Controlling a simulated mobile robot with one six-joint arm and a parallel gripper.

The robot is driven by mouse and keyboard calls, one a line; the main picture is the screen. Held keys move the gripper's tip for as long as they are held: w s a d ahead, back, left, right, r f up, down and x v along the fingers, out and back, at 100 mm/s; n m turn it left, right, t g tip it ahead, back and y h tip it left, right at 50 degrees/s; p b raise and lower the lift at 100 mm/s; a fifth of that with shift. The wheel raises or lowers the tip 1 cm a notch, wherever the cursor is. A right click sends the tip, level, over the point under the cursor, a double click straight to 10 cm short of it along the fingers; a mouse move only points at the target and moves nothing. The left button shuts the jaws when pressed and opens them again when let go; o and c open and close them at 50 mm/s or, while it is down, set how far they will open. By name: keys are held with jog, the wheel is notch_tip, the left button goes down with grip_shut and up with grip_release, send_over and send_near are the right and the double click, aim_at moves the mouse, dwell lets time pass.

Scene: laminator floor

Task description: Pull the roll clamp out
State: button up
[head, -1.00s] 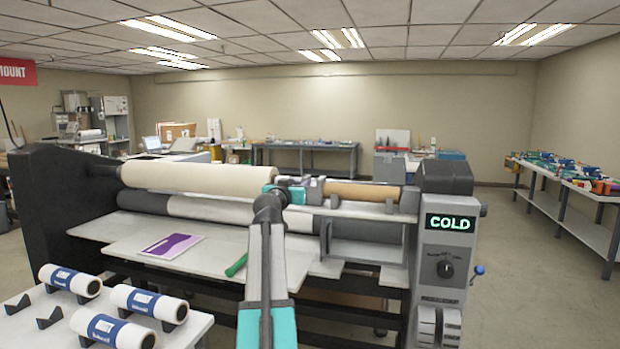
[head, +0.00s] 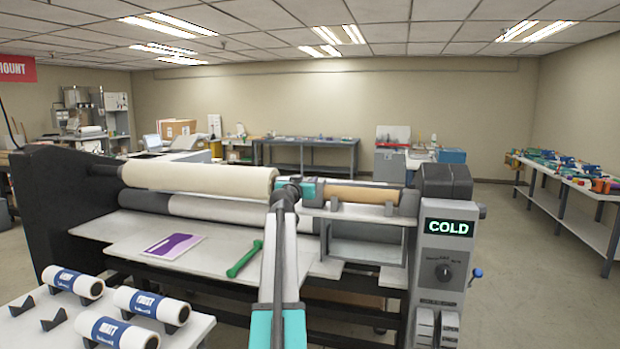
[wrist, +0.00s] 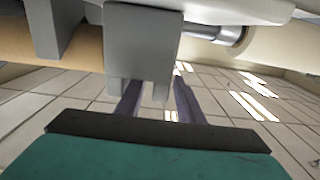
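My gripper (head: 314,188) is at the gap between the large cream roll (head: 200,178) and the brown core (head: 360,194). In the wrist view a grey block with short downward prongs (wrist: 143,45), possibly the roll clamp, hangs over my two dark fingers (wrist: 160,100). A shiny metal shaft (wrist: 200,30) runs right from it to a brown-rimmed roll end. The fingers stand apart, but the block hides their tips, so I cannot tell whether they touch it. In the head view my gripper hides the clamp area.
A grey control unit showing COLD (head: 449,228) stands right of the core. A purple booklet (head: 173,246) and a green tool (head: 244,259) lie on the feed table (head: 120,232). Labelled white rolls (head: 152,303) rest on a front left table. A second grey block (wrist: 50,25) shows in the wrist view.

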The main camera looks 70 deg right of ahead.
jog(key=shift+w+d+p, duration=0.15)
jog(key=shift+d+p, duration=0.35)
jog(key=shift+d, duration=1.45)
jog(key=shift+c, duration=0.2)
grip_shut()
